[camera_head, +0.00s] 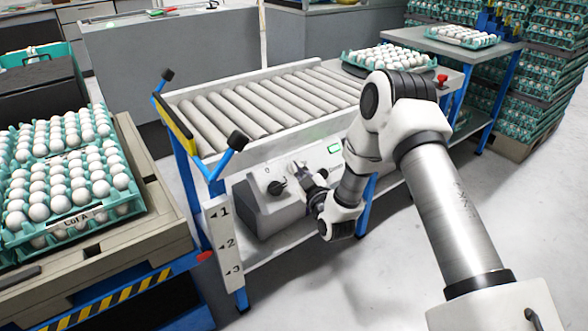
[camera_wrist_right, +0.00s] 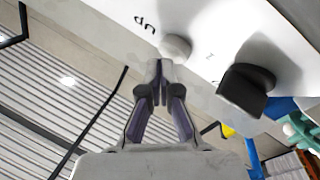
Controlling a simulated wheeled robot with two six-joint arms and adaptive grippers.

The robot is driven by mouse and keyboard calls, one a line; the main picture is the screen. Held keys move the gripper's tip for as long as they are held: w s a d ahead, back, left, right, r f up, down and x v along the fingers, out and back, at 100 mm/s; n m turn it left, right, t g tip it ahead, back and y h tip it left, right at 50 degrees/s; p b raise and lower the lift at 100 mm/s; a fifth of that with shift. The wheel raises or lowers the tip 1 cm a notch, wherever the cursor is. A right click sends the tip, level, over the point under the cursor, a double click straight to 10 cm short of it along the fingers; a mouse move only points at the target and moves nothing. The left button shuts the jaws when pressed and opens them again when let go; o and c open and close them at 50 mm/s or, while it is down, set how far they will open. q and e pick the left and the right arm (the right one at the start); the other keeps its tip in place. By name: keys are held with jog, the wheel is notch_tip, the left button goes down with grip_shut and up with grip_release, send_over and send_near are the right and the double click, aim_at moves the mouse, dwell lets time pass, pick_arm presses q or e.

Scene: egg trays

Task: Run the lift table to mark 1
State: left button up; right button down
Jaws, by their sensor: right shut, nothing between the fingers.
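The lift table (camera_head: 88,297) at the left carries trays of white eggs. A red pointer (camera_head: 204,256) on its edge is beside the white mark board (camera_head: 226,246), about level with mark 2 and below mark 1. The control box (camera_head: 262,213) stands on the shelf under the roller conveyor, with a black knob (camera_head: 277,187). My right gripper (camera_head: 299,170) is shut and empty at the box's panel. In the wrist view, its fingertips (camera_wrist_right: 158,70) are just short of a pale round button (camera_wrist_right: 177,47) beside the label "UP"; contact is unclear. The black knob (camera_wrist_right: 246,88) is to their right.
The roller conveyor (camera_head: 262,104) runs above the control box, with blue posts around it. An egg tray (camera_head: 347,64) sits at its far end. Stacked egg trays (camera_head: 545,75) stand at the back right. The floor at the right is clear.

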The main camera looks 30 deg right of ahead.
jog(key=shift+w+f+b, duration=0.35)
jog(key=shift+w, duration=0.05)
dwell(3.6)
jog(key=shift+r, duration=0.1)
dwell(0.7)
jog(key=shift+s+r+p, duration=0.55)
jog(key=shift+s+p, duration=0.15)
jog(key=shift+p, duration=0.15)
jog(key=s+r+p, duration=0.1)
jog(key=s+p, duration=0.1)
jog(key=s+r+p, duration=0.1)
jog(key=r+p, duration=0.1)
jog(key=shift+s+d+r, duration=0.15)
jog(key=shift+s+r, duration=0.05)
jog(key=shift+s, duration=0.2)
dwell(0.4)
